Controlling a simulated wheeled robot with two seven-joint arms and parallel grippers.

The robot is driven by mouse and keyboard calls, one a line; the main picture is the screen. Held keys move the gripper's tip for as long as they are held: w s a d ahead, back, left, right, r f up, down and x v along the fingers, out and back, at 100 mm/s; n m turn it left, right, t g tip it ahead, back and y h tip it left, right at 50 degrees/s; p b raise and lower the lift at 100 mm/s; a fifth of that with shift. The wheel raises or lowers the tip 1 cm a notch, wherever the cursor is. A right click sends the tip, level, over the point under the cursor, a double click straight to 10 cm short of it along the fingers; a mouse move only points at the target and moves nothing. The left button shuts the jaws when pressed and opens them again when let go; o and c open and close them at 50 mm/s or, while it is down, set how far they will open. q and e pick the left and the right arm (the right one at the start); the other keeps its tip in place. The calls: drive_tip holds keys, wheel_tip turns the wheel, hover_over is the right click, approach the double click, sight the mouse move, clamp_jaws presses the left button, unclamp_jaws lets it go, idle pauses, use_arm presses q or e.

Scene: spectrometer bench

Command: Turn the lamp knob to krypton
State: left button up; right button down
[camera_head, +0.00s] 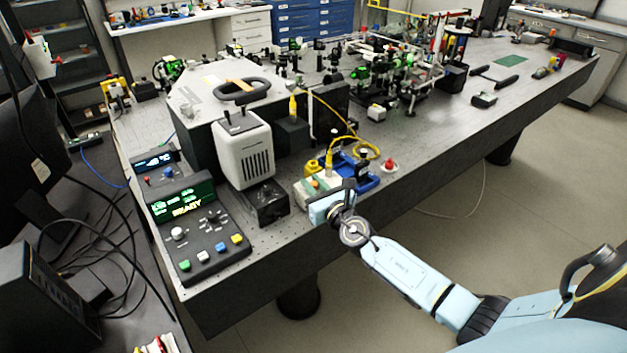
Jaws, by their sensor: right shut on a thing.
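My right gripper (324,204) comes in from the lower right and is at the front edge of the bench, against the near side of a small pale box (311,186) with a yellow part on top. It is shut on what appears to be the lamp knob; the hand hides the knob and its fingertips, so I cannot read the lamp setting. My left gripper is not in view.
A control panel (205,241) with a green "READY" display, knobs and coloured buttons stands at the left. A white vented housing (244,152) and a black box (267,202) are left of the hand. A blue tray (362,178) and red button (389,164) are right.

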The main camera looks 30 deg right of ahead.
drive_tip(key=m+h+p, duration=0.2)
drive_tip(key=h, duration=0.1)
drive_tip(key=shift+a+r+g+h+p, duration=0.1)
drive_tip(key=shift+r+g+h+p, duration=0.05)
drive_tip(key=shift+g+h+p, duration=0.2)
drive_tip(key=shift+m+g+h, duration=0.35)
drive_tip(key=shift+m+h, duration=0.65)
drive_tip(key=shift+h, duration=0.25)
drive_tip(key=m+h, duration=0.1)
drive_tip(key=m+g+h, duration=0.1)
drive_tip(key=h, duration=0.1)
drive_tip(key=shift+f+g, duration=0.25)
drive_tip(key=shift+g, duration=0.05)
drive_tip(key=shift+m+g+h+b, duration=0.4)
drive_tip(key=shift+m+g+h, duration=0.4)
drive_tip(key=shift+m+h, duration=0.25)
drive_tip(key=shift+r+h, duration=0.1)
drive_tip(key=shift+h, duration=0.25)
drive_tip(key=c, duration=1.3)
unclamp_jaws()
drive_tip(key=shift+c, duration=0.2)
